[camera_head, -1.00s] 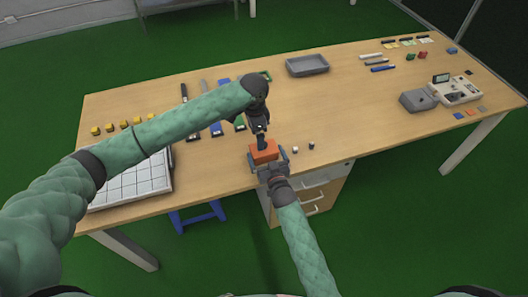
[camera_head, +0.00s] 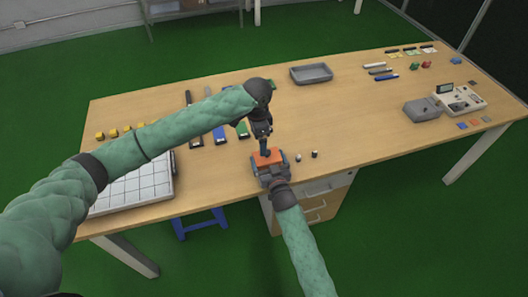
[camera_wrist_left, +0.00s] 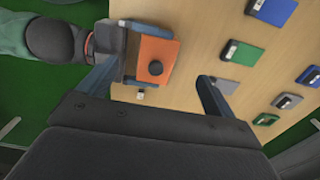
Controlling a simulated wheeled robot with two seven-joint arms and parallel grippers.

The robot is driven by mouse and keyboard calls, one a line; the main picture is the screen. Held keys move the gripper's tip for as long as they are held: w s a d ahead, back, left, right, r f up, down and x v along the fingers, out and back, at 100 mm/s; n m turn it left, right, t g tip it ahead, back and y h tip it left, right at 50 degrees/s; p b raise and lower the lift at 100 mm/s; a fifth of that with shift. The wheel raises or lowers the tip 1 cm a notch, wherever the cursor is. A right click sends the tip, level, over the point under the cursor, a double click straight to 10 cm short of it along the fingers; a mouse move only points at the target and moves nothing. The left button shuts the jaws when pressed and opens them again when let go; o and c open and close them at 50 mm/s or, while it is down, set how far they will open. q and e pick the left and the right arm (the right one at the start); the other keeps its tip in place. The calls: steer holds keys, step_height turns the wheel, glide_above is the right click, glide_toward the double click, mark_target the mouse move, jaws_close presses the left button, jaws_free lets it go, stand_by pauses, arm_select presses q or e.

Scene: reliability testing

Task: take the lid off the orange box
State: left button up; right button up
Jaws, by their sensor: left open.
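The orange box (camera_head: 268,157) is at the near edge of the table. My left gripper (camera_head: 264,149) points down from above at the lid. Much of the box's body is hidden.
Small cylinders (camera_head: 315,154) stand just right of the box. A white gridded tray (camera_head: 130,190) and yellow blocks (camera_head: 127,130) lie to the left. A grey tray (camera_head: 311,74) sits farther back; a grey device (camera_head: 460,100) is at the far right. The table middle is clear.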

mark_target(258, 158)
arm_select(q)
steer(key=f, duration=0.9)
steer(key=shift+a+f, duration=0.15)
steer(key=shift+a, duration=0.05)
stand_by(0.3)
steer(key=c, duration=1.2)
steer(key=shift+r, duration=0.25)
